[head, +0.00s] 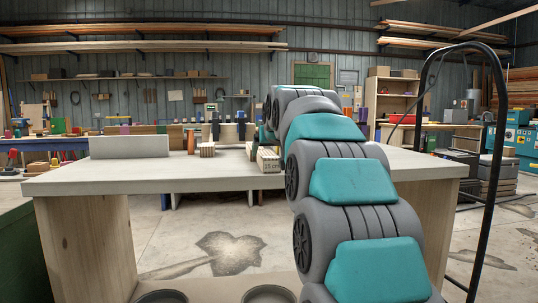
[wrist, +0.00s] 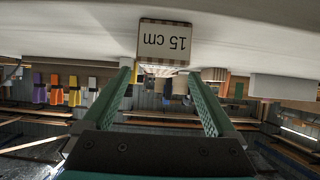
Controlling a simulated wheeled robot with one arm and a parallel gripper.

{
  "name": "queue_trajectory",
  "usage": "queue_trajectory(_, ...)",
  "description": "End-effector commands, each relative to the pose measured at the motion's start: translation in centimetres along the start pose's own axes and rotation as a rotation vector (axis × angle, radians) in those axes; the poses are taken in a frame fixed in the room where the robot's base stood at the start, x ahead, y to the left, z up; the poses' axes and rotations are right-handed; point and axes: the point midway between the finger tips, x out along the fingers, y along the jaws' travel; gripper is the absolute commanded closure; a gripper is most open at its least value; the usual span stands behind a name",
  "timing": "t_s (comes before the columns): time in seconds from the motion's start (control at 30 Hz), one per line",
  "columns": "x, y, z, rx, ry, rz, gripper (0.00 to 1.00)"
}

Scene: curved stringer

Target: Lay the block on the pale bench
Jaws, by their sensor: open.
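A pale block marked "15 cm" (head: 268,160) rests on the pale bench (head: 110,181), just left of my arm in the head view. In the wrist view, which is upside down, the block (wrist: 165,40) shows its labelled face with dark striped edges against the bench top (wrist: 70,35). My gripper (wrist: 162,82) is open and empty, with its two green fingers spread. The block's labelled face is ahead of the fingertips, roughly centred between them. I cannot tell how large the gap is. In the head view my arm hides most of the gripper.
On the bench, a grey upright slab (head: 130,147) stands at the left. A small wooden block (head: 207,150) and a brown cylinder (head: 190,142) stand near the middle. The front left of the bench top is clear. A black curved tube (head: 493,150) rises at the right.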

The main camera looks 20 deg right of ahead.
Motion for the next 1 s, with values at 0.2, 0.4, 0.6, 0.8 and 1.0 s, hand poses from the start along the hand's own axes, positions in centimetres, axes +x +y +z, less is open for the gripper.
queue_trajectory(0.2, -4.7, 0.0, -0.1, 0.0, 0.006, 0.0, 0.08)
queue_trajectory(0.4, -8.2, 0.0, -0.1, 0.0, 0.005, 0.0, 0.08)
queue_trajectory(0.6, -9.0, 0.0, -0.1, 0.0, 0.003, 0.0, 0.08)
queue_trajectory(0.8, -8.8, -0.2, 0.4, -0.002, -0.008, -0.003, 0.08)
queue_trajectory(1.0, -8.4, -2.4, 6.4, -0.024, -0.137, -0.035, 0.08)
